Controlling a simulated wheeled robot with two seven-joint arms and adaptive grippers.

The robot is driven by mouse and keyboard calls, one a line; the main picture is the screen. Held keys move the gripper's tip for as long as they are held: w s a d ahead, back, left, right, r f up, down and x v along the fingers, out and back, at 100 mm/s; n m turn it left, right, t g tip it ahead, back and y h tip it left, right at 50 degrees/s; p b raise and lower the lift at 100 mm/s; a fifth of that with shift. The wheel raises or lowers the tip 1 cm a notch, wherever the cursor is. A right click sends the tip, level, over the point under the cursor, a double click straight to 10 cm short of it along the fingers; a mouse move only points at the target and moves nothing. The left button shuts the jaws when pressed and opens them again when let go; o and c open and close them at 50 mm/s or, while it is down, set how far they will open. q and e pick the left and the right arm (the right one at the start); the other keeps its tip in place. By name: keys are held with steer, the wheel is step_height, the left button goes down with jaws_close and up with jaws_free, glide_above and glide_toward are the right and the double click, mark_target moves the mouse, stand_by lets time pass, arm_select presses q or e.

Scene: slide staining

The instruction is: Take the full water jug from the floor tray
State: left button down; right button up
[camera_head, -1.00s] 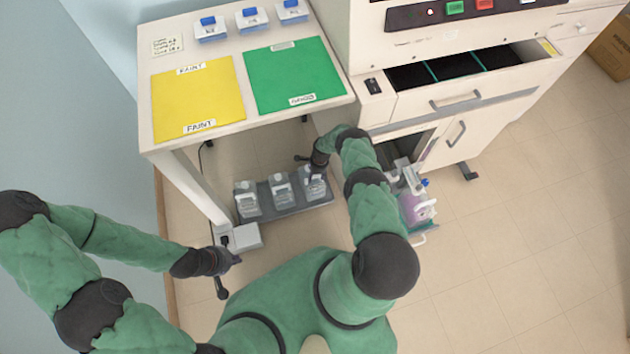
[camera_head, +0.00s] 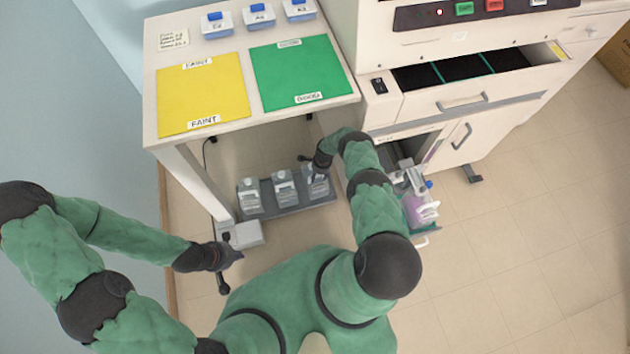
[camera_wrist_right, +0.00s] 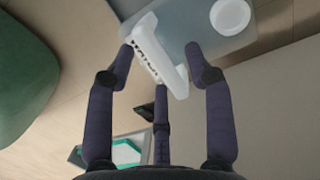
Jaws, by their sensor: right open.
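Three clear jugs stand in a row on the grey floor tray (camera_head: 300,207) under the table: a left one (camera_head: 249,198), a middle one (camera_head: 285,189) and a right one (camera_head: 317,185). Their fill levels are too small to tell. My right gripper (camera_head: 308,161) is at the top of the right jug, partly covering it. In the right wrist view the open fingers (camera_wrist_right: 160,62) spread around the jug's white handle (camera_wrist_right: 150,50); contact is unclear. The jug's translucent body (camera_wrist_right: 190,20) and white cap (camera_wrist_right: 232,16) show beyond. My left gripper (camera_head: 233,272) is open and empty above the floor.
The table with a yellow mat (camera_head: 200,95) and a green mat (camera_head: 300,75) overhangs the tray. A white box (camera_head: 245,235) sits left of the tray. A low pulled-out drawer with a purple-filled jug (camera_head: 422,208) is right of my right arm.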

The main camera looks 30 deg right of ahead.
jaws_close()
steer(key=shift+w+r, duration=0.1)
stand_by(0.3)
